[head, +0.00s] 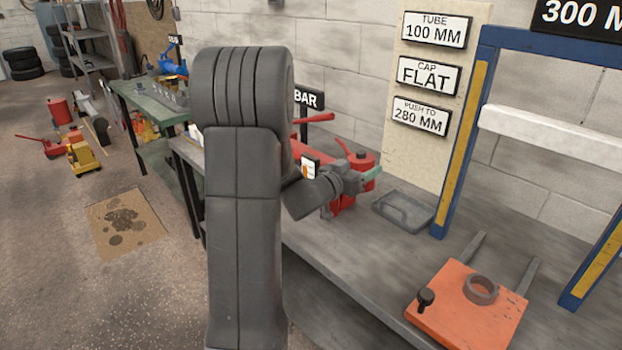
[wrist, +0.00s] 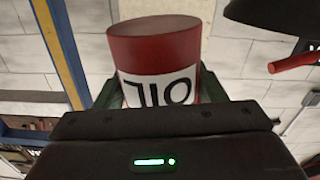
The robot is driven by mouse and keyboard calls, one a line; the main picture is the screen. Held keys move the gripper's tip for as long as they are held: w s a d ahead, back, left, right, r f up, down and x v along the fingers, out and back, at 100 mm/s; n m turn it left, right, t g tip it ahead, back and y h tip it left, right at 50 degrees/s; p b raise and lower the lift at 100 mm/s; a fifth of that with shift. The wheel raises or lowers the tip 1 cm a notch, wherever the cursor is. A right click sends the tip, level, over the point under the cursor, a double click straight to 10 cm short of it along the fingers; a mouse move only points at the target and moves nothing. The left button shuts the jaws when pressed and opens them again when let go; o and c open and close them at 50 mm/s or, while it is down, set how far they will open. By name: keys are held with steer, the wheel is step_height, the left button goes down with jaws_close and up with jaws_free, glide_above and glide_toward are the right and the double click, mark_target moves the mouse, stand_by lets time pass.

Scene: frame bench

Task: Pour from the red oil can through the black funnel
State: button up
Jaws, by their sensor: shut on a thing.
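The red oil can (head: 363,158) is held in my gripper (head: 368,181) over the bench, left of the wall placards. In the wrist view, the can (wrist: 155,48) sits between my gripper's green-padded fingers (wrist: 158,95), and its white OIL label appears upside down in that picture. My gripper is shut on it. I cannot tell the can's exact tilt or its height above the bench. I cannot make out the black funnel for certain; my arm hides part of the bench in the head view. A dark shape at the wrist view's top right is cropped and unclear.
A grey tray (head: 403,211) lies right of my gripper. A blue and yellow frame (head: 465,130) stands farther right, with an orange plate (head: 468,306) bearing a grey ring (head: 481,289) in front. A red bar (wrist: 293,62) is close by in the wrist view.

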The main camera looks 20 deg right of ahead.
stand_by(0.3)
steer(key=shift+w+a+f+m+b, duration=0.1)
steer(key=shift+w+f+m+b, duration=0.3)
steer(key=shift+m+b, duration=0.45)
steer(key=shift+s+f, duration=0.1)
steer(key=shift+a, duration=0.1)
